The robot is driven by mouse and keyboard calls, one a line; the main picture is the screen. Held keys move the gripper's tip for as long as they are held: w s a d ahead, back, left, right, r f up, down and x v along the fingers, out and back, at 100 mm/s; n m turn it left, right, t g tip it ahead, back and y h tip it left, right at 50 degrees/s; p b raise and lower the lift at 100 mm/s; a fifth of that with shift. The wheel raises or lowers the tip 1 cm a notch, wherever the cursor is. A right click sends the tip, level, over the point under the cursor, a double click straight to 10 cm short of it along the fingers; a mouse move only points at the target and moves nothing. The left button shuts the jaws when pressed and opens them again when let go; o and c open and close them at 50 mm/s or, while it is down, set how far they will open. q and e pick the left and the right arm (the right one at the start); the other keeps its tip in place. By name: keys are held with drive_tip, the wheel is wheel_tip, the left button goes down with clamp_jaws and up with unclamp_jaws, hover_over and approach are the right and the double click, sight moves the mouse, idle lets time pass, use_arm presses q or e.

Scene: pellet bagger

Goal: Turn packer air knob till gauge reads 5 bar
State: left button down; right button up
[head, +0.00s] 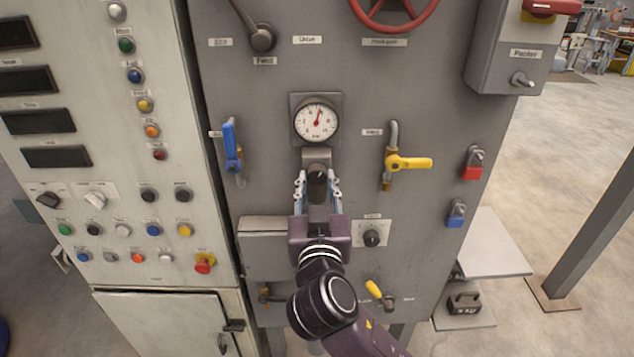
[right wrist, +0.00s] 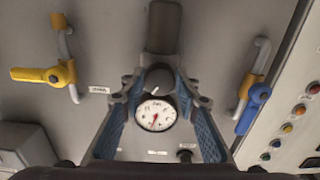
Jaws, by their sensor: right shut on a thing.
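The round white gauge (head: 316,122) is on the grey panel, and its red needle points nearly straight up, slightly right. Its numbers are too small to read. The dark air knob (head: 317,177) sits on a grey regulator body just below the gauge. My right gripper (head: 318,184) reaches up from below with one finger on each side of the knob, shut on it. In the right wrist view the knob (right wrist: 158,78) shows between the blue-padded fingers, with the gauge (right wrist: 157,115) beside it. My left gripper is in neither view.
A blue-handled valve (head: 232,147) is left of the gauge and a yellow-handled valve (head: 408,163) right of it. A small black knob (head: 371,238) is lower right. A button cabinet (head: 105,190) stands at left. Red (head: 472,164) and blue (head: 456,213) padlocks hang at right.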

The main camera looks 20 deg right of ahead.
drive_tip(key=shift+n+p, duration=0.45)
drive_tip(key=shift+n, duration=0.85)
drive_tip(key=o, duration=1.2)
drive_tip(key=shift+c, duration=0.2)
drive_tip(key=v, duration=1.2)
